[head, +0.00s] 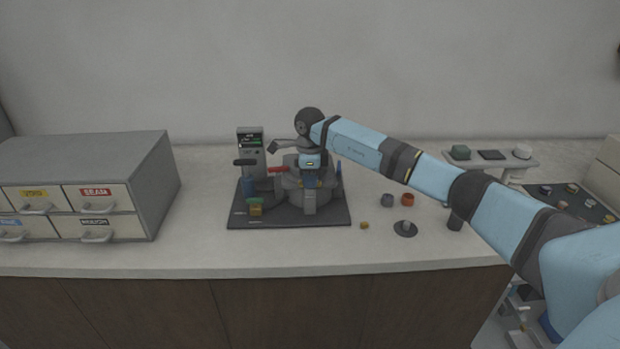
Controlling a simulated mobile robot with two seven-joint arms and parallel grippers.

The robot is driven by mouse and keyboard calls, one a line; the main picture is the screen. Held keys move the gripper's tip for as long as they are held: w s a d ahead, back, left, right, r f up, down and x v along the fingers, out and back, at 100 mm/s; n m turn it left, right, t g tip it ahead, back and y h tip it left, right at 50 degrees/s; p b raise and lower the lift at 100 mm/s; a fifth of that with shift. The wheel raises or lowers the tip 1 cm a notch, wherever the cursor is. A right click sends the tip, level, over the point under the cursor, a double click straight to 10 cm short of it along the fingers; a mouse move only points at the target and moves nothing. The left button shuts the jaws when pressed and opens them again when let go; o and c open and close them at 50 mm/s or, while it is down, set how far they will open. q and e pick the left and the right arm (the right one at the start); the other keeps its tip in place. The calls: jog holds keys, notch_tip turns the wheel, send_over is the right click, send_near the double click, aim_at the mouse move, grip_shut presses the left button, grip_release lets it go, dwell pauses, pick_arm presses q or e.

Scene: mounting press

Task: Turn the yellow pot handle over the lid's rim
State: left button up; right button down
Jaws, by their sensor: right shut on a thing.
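The mounting press stands on a dark base plate (290,221) on the counter. Its round grey pot (290,187) is in the middle of the plate, partly covered by my right arm and gripper. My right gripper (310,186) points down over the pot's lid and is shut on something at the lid. Only a small yellowish bit shows by the fingertips, which looks like the yellow pot handle; the rest is hidden. I cannot tell how far the handle is turned against the rim. My left gripper is not in view.
A control column (250,150) with a small screen stands at the back left of the plate. A drawer cabinet (150,185) is at the left. Small cups (407,199) and a dark disc (405,229) lie right of the plate. The counter's front strip is clear.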

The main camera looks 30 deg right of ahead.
jog(key=m+p, duration=0.1)
jog(key=m, duration=0.3)
jog(key=shift+r, duration=0.15)
jog(key=m+p, duration=0.1)
jog(key=m, duration=0.1)
jog(key=shift+m, duration=0.3)
jog(key=shift+m+p, duration=0.55)
jog(key=shift+m, duration=0.35)
jog(key=m+p, duration=0.2)
jog(key=m, duration=0.4)
jog(key=shift+m, duration=0.4)
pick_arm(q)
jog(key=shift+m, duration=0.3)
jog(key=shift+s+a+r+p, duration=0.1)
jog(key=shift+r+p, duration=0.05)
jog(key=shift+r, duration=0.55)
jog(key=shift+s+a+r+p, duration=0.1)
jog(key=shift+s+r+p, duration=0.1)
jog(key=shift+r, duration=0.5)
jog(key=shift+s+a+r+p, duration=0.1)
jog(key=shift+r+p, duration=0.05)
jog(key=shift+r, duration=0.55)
pick_arm(e)
jog(key=shift+m, duration=1)
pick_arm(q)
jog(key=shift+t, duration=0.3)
